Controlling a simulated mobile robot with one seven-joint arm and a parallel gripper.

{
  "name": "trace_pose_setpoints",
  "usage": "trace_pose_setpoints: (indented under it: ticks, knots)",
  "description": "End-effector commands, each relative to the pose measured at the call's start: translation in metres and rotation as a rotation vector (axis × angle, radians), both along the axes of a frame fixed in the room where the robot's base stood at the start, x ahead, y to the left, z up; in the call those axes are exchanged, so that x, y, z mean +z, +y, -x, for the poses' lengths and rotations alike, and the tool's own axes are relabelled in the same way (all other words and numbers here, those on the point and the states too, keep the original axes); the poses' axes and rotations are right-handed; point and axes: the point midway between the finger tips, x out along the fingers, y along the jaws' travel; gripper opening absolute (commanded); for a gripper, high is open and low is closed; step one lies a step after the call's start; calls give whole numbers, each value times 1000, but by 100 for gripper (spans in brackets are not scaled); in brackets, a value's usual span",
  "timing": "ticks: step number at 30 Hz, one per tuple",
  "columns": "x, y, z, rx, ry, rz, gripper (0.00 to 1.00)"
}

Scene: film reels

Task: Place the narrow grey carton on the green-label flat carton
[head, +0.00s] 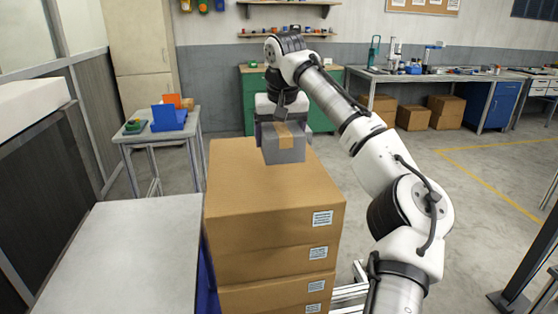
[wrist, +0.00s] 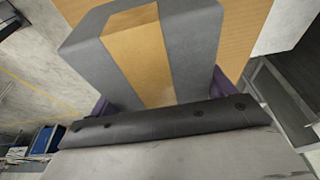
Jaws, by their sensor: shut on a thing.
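A narrow grey carton (head: 284,150) with a tan tape strip is held by my gripper (head: 281,118), over the far part of a stack of brown cartons. In the wrist view the grey carton (wrist: 203,45) fills the space ahead of the gripper, with purple finger parts at both sides. Whether its underside touches the stack is hidden. The top brown carton (head: 262,205) has a bare flat top and a small pale label on its front. I cannot make out a green label on any carton.
A pale grey table (head: 130,245) stands left of the stack. A small side table (head: 160,135) behind it carries blue and orange bins. A green cabinet (head: 228,85) and a workbench (head: 450,77) with boxes beneath line the back. The floor at right is open.

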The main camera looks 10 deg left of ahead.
Motion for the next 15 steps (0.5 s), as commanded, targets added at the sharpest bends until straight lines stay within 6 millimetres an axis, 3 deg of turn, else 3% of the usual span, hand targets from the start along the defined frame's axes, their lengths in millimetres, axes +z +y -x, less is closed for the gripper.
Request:
trace_pose_setpoints:
  ticks: [3, 11, 15]
  knots:
    - [-17, -1, 0, 1, 0, 1, 48]
    - [-37, 0, 1, 2, 0, 0, 48]
    - [-57, -1, 0, 0, 0, 0, 48]
